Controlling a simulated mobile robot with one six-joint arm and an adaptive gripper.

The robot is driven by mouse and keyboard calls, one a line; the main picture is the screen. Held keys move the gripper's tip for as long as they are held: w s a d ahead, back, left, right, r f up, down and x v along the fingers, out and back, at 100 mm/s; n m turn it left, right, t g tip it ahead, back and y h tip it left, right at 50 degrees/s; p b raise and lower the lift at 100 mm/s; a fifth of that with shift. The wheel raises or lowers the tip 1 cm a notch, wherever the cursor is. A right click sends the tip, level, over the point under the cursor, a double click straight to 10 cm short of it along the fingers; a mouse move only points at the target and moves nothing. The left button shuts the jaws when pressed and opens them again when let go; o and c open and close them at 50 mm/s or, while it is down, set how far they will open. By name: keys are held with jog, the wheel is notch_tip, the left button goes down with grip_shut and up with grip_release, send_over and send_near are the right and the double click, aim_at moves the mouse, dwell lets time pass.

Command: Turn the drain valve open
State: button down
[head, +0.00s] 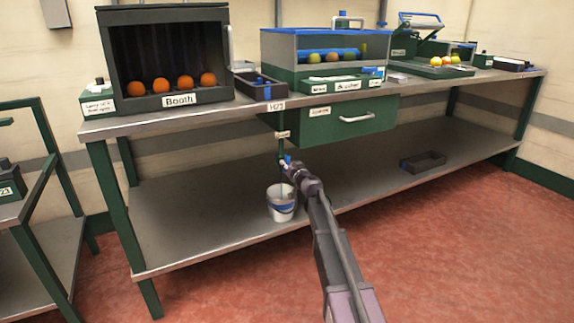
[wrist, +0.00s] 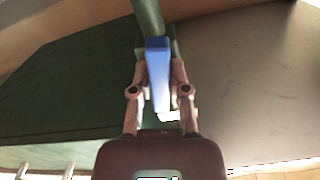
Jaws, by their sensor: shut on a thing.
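The drain valve is a blue lever handle (wrist: 158,75) on a green pipe (wrist: 148,18) that comes down from under the bench. In the head view the blue handle (head: 288,159) shows just past the end of my arm, below the drain label. My gripper (wrist: 159,72) is shut on the blue handle, with one finger on each side of it. In the head view my gripper (head: 291,167) partly hides the valve.
The bench top (head: 240,112) lies above the valve. A green drawer (head: 340,120) hangs under it, to the right of the pipe. A dark tray (head: 423,162) sits on the lower shelf (head: 200,225) at right. The shelf is otherwise mostly clear.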

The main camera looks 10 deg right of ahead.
jog(key=shift+d+n, duration=0.1)
jog(key=shift+n, duration=1.1)
jog(key=shift+w, duration=0.1)
jog(key=c, duration=0.6)
grip_release()
jog(key=v, duration=1.2)
